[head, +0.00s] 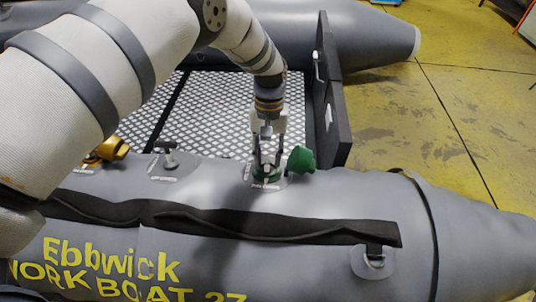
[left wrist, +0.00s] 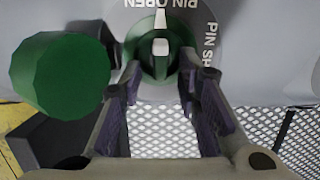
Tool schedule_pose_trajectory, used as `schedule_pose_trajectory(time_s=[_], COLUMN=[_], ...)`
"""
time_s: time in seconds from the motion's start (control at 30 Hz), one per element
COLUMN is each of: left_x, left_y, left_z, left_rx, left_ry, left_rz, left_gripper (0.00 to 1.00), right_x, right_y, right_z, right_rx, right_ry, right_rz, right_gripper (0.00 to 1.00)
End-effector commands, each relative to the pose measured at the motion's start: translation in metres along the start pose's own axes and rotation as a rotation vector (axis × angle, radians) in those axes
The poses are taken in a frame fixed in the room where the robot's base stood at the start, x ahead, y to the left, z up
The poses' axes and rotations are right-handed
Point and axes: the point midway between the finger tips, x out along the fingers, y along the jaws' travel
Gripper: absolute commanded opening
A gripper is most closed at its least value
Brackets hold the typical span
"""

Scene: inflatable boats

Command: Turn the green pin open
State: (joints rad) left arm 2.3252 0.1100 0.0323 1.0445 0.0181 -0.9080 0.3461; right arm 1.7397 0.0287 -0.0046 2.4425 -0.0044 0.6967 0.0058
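The green valve (head: 267,175) sits on top of the grey boat tube, with its green cap (head: 302,160) hanging open beside it on the right. In the left wrist view the green pin (left wrist: 148,65) is a raised bar across the valve's middle with a pale stripe. My left gripper (head: 267,160) points down over the valve. Its fingers (left wrist: 160,80) are apart, one on each side of the pin; contact cannot be told. My right gripper is not in view.
A grey T-handled valve (head: 170,158) and a yellow cap (head: 110,148) lie farther left along the tube (head: 330,200). A black strap runs along its front. The patterned deck (head: 210,110) and a dark upright board (head: 333,110) are behind. Yellow floor is open at right.

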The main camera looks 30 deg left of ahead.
Motion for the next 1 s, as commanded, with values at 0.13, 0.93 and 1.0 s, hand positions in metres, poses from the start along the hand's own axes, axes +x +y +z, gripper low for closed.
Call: schedule_pose_trajectory(time_s=[0.13,0.93,1.0], left_x=[-0.014,-0.120,-0.120], left_y=[0.000,0.000,0.000], left_z=[-0.001,0.000,0.000], left_rx=[0.000,0.000,0.000], left_ry=[0.003,0.000,0.000], left_rz=[0.001,0.000,0.000], left_gripper=[0.30,0.30,0.30], right_x=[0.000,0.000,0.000], right_y=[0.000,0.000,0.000], right_z=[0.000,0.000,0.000], right_rx=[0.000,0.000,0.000], right_ry=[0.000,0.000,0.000], right_rz=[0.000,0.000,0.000], right_gripper=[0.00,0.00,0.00])
